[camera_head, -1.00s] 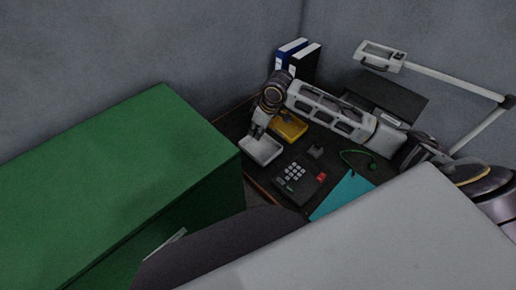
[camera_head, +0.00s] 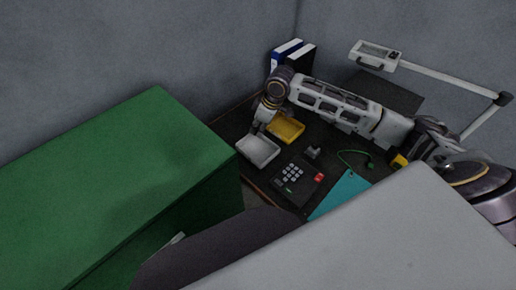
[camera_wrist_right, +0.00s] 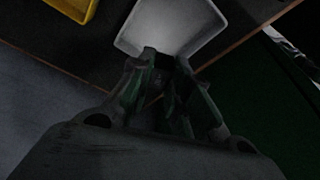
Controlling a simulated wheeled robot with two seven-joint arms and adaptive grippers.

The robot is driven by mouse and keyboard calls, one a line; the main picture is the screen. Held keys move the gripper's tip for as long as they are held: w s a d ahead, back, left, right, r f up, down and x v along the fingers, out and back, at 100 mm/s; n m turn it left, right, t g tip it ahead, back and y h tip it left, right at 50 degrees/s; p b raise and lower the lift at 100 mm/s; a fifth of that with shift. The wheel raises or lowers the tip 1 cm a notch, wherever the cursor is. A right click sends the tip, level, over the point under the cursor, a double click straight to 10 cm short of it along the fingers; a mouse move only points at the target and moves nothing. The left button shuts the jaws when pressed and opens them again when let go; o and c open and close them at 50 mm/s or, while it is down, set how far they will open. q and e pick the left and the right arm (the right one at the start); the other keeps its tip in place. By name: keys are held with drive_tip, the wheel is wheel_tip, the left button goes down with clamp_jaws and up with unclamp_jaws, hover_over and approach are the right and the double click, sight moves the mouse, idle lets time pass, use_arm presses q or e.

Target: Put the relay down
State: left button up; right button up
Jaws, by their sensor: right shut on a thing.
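My right gripper (camera_head: 260,127) is at the back edge of the white tray (camera_head: 257,150), beside the yellow tray (camera_head: 287,127). In the right wrist view its fingers (camera_wrist_right: 163,75) are shut on a small dark thing, taken as the relay (camera_wrist_right: 150,57). The relay is mostly hidden and its shape is hard to make out. The white tray also shows in that view (camera_wrist_right: 170,22), just beyond the fingertips. I cannot tell whether the relay touches the tray. My left gripper is not in view.
A dark keypad device (camera_head: 292,180) with a red button, a small grey part (camera_head: 312,153), a green cable (camera_head: 352,157) and a teal sheet (camera_head: 342,190) lie on the dark table. Binders (camera_head: 291,57) stand behind. A large green box (camera_head: 110,165) stands left of the table.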

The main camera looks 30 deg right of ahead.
wheel_tip(320, 180, down, 4)
drive_tip(key=shift+f, duration=0.35)
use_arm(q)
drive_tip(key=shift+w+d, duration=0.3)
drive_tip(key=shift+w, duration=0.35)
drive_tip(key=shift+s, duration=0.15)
use_arm(e)
drive_tip(key=shift+f, duration=0.3)
wheel_tip(320, 180, down, 4)
drive_tip(key=shift+r+b, duration=0.1)
drive_tip(key=shift+b, duration=0.4)
drive_tip(key=shift+f, duration=0.3)
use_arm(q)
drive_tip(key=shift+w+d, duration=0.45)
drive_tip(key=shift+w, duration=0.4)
